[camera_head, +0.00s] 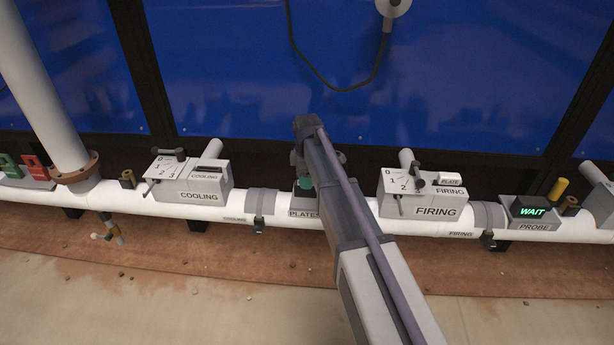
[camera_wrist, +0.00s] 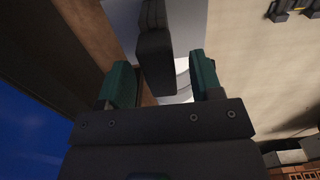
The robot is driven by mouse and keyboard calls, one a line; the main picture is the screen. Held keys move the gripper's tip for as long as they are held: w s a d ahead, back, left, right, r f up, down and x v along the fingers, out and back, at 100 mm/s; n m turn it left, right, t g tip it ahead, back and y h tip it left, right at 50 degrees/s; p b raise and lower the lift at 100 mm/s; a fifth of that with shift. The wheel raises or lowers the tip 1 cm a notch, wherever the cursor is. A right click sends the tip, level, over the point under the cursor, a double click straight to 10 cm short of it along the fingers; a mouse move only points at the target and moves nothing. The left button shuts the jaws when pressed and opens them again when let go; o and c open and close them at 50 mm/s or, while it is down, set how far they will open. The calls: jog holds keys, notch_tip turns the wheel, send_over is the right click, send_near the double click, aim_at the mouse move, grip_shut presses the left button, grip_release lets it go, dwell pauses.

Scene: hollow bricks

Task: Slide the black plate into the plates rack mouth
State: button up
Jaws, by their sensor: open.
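My gripper (camera_head: 303,184) is over the rack labelled PLATES (camera_head: 304,213) on the white pipe, and my arm hides much of that rack. In the wrist view my gripper (camera_wrist: 161,82) is open, with one green finger on each side. A dark, thick slab (camera_wrist: 155,62) stands between the fingers, with a visible gap on each side. It may be the black plate, but I cannot tell for certain. The rack mouth is not clearly visible, and I cannot tell whether the slab is in it.
A COOLING box (camera_head: 199,197) is on the pipe to the left and a FIRING box (camera_head: 436,212) to the right, both with dials and levers. A PROBE unit (camera_head: 536,212) showing WAIT is further right. Blue panels (camera_head: 430,70) stand behind. The floor in front is mostly clear.

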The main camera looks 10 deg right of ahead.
notch_tip(320, 180, up, 11)
jog(key=p, duration=1)
jog(key=shift+p, duration=0.35)
jog(key=shift+f, duration=0.1)
jog(key=s+m, duration=1.4)
jog(key=s, duration=1.5)
notch_tip(320, 180, up, 16)
jog(key=w+p, duration=0.1)
jog(key=p, duration=1.5)
jog(key=shift+w+r, duration=0.2)
